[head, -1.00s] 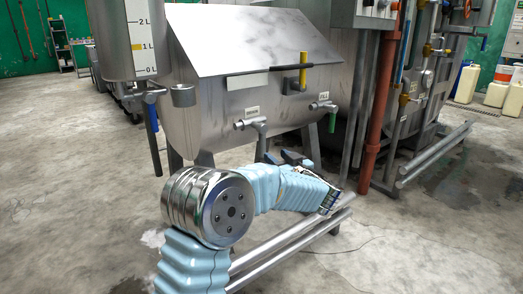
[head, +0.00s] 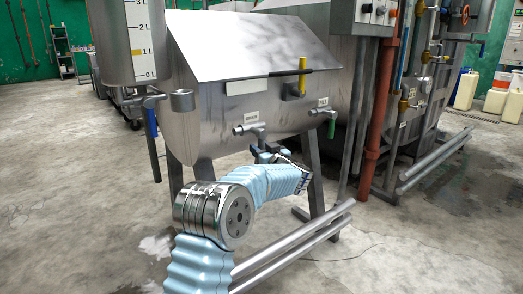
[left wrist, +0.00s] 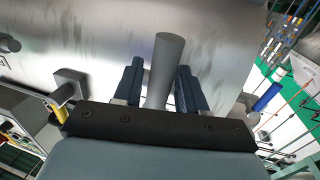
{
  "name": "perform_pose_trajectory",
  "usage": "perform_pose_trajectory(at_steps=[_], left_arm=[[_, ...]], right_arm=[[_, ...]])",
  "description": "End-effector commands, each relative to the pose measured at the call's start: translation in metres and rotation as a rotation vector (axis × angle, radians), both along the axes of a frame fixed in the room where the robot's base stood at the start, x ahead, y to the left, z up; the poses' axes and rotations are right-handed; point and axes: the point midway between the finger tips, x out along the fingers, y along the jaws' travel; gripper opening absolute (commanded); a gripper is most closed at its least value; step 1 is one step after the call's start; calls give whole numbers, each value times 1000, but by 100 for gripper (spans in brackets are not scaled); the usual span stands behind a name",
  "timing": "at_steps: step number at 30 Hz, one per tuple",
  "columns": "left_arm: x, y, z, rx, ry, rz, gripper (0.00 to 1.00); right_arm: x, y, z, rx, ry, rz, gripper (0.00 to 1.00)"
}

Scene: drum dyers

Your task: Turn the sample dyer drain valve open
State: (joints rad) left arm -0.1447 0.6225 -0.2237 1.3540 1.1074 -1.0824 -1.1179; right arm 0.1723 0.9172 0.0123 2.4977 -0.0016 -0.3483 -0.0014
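The sample dyer (head: 215,115) is a grey steel drum with a sloped lid. Its drain valve (head: 249,130) is on the front, under a white label, with a grey lever hanging down. My left gripper (head: 264,150) is at that lever, below the valve. In the left wrist view, the grey lever (left wrist: 166,62) stands between the two dark blue fingers of my left gripper (left wrist: 160,85). The fingers are apart, one on each side of the lever, and I cannot tell whether either touches it. The lever's near end is hidden behind the gripper body. My right gripper is not in view.
A second valve with a green lever (head: 332,128) is to the right. A yellow handle (head: 302,75) is above, and a blue-handled valve (head: 151,122) hangs under the measuring cylinder (head: 124,45) at left. Dyer legs (head: 314,180) and floor pipes (head: 295,245) are close to my arm.

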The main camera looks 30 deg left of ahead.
Motion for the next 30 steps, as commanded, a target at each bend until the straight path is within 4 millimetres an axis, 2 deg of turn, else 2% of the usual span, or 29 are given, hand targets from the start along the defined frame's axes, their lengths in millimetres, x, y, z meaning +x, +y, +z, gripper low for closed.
perform_pose_trajectory(at_steps=[1,6,8,20,30], left_arm=[[0,0,0,0,0,0,32],[0,0,0,0,0,0,6],[0,0,0,0,0,0,0],[1,-1,0,-9,-21,0,0],[10,-5,0,-83,-200,0,0]], right_arm=[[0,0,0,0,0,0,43],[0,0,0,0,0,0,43],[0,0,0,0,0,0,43],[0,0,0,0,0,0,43],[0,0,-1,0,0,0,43]])
